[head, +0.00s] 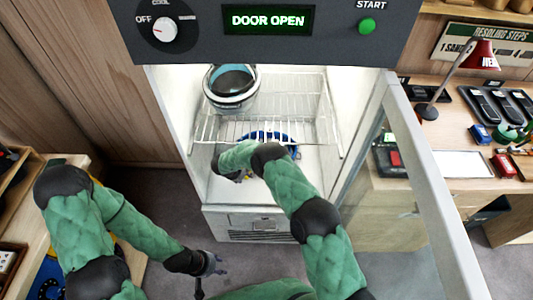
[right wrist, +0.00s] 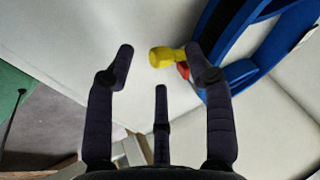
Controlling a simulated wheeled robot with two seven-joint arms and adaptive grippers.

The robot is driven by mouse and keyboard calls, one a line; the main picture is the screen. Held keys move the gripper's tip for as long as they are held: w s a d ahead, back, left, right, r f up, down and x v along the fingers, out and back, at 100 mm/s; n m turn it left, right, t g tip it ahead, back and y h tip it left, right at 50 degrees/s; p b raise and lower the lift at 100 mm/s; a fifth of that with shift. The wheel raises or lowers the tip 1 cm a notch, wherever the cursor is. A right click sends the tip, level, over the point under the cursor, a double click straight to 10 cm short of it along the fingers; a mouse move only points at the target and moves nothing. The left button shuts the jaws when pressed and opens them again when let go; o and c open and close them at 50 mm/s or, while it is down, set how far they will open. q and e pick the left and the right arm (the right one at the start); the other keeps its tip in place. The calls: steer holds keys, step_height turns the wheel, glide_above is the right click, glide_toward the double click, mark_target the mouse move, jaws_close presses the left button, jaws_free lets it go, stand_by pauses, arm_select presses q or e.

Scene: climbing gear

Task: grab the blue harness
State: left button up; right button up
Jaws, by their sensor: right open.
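The blue harness (head: 268,136) lies on the floor of the open cabinet, below the wire rack, partly hidden by my right arm. In the right wrist view its blue bands (right wrist: 247,62) fill the upper right, with a yellow piece (right wrist: 166,56) and a red bit beside them. My right gripper (right wrist: 158,72) is open with its fingers spread. Its right finger overlaps the edge of the harness in the picture; I cannot tell whether they touch. Nothing is gripped. My left gripper (head: 210,266) is low in front of the cabinet, small and unclear, away from the harness.
The wire rack (head: 305,125) holds a round, dark-topped container (head: 231,88) above the harness. The cabinet door (head: 435,190) stands open on the right. A workbench with a red lamp (head: 478,55) is beyond it. A wooden shelf unit (head: 30,240) stands at left. Floor shows between.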

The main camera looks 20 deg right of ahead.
steer(key=x, duration=0.2)
steer(key=shift+d+f+b, duration=0.1)
steer(key=shift+f+b, duration=0.2)
steer(key=shift+r, duration=0.1)
steer(key=shift+c, duration=0.3)
jaws_close()
steer(key=shift+w+r, duration=0.1)
